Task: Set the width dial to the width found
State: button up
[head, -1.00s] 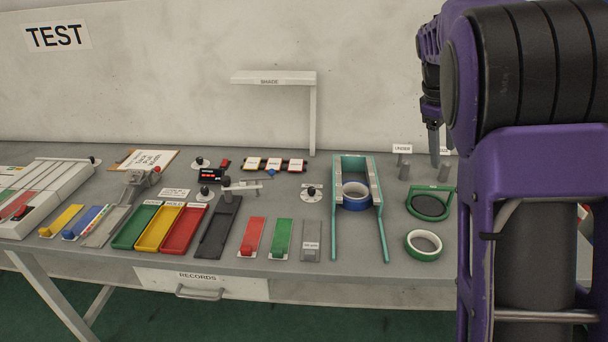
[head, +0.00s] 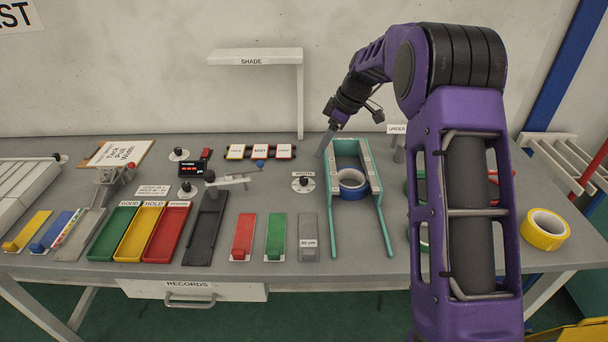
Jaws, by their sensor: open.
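The width dial (head: 303,187) is a black knob on a round white plate, with a label behind it that reads WIDTH. It stands on the bench left of the teal U-shaped frame (head: 383,222). A blue tape roll (head: 352,187) sits between the frame's arms. My gripper (head: 322,150) is open and empty, above and behind the dial near the left rear corner of the frame. It is apart from the dial. The dial's setting is too small to read.
A white SHADE stand (head: 299,95) rises behind the dial. My arm covers much of the right bench. A yellow tape roll (head: 545,231) lies at far right.

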aim_at(304, 178)
jog(key=x, duration=1.3)
jog(key=shift+f, duration=0.1)
grip_shut()
